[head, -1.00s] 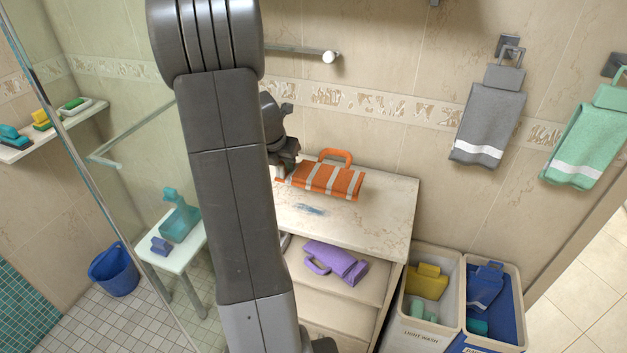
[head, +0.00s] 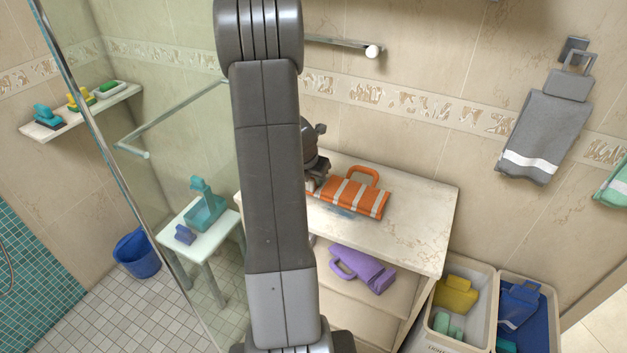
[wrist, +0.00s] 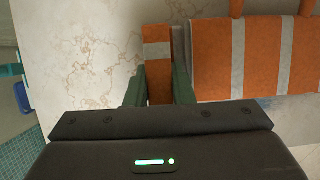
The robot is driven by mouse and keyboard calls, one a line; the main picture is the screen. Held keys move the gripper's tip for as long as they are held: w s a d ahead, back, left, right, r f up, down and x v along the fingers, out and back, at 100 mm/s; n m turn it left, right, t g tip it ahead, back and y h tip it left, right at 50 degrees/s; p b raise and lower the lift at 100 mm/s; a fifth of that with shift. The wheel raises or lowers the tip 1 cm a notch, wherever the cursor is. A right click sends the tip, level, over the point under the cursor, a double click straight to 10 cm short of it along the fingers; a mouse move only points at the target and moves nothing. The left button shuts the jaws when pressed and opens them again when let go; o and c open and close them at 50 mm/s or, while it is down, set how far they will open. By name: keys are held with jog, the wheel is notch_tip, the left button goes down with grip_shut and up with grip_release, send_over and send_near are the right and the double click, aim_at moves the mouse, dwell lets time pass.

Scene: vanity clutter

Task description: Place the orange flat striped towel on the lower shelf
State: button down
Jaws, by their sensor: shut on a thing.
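The orange towel (head: 348,194) with pale stripes is a flat folded piece with a loop handle. In the head view it is at the cabinet top (head: 415,222); I cannot tell whether it touches. My gripper (wrist: 160,85) is shut on an orange tab with a pale band at the towel's left end. The wrist view shows the striped body (wrist: 255,60) to the right of the jaws. In the head view my arm hides part of the gripper. Below the top, the cabinet has open shelf levels; a bare lower shelf (head: 345,308) shows under the one with a purple towel.
The purple towel (head: 365,268) lies on the upper of these levels. Two bins (head: 482,265) with folded items stand right of the cabinet. A white stool (head: 215,235) and glass shower panel are at left. A towel bar (head: 340,44) and grey towel (head: 545,135) are on the wall.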

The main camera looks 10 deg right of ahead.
jog(key=shift+f, duration=0.15)
jog(key=shift+f, duration=0.15)
jog(key=c, duration=1.3)
grip_release()
jog(key=shift+o, duration=0.2)
